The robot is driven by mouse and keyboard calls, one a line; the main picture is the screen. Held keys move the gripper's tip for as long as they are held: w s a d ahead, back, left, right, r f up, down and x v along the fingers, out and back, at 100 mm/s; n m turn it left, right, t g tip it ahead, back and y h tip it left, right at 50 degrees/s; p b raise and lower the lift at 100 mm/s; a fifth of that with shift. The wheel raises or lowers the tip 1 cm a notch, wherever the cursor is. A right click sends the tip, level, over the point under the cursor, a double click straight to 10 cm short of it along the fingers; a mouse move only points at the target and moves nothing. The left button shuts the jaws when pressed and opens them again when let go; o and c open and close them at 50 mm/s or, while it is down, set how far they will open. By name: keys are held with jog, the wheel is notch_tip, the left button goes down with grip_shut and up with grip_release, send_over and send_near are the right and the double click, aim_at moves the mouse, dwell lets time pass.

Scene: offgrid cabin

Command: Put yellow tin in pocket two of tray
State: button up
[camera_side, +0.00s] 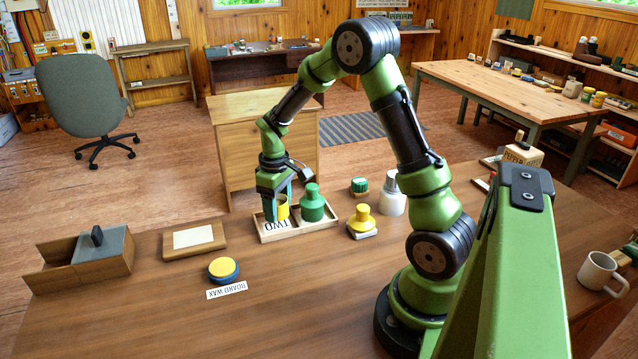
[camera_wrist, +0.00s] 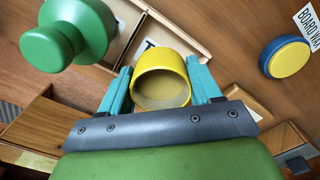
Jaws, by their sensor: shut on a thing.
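My gripper (camera_side: 278,205) is shut on the yellow tin (camera_side: 282,208), with teal fingers on either side of it. In the wrist view the tin (camera_wrist: 162,80) sits between the fingertips and shows a round rim with a paler inside. The wooden tray (camera_side: 262,238) is below it, and the tin is at the left pocket, by the label TWO (camera_side: 276,225). I cannot tell whether the tin touches the pocket floor. A green knobbed thing (camera_side: 313,205) stands in the right pocket; it also shows in the wrist view (camera_wrist: 72,32).
A yellow knobbed piece (camera_side: 362,219), a green-capped jar (camera_side: 359,186) and a white bottle (camera_side: 392,195) stand right of the tray. A blue-and-yellow tin (camera_side: 223,268) sits by the BOARD WAX label (camera_side: 227,290). A wooden block (camera_side: 194,240) lies left.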

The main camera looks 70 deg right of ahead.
jog(key=shift+w+d, duration=0.15)
jog(key=shift+w, duration=0.2)
jog(key=shift+f, duration=1.8)
jog(key=shift+f, duration=0.1)
jog(key=o, duration=0.9)
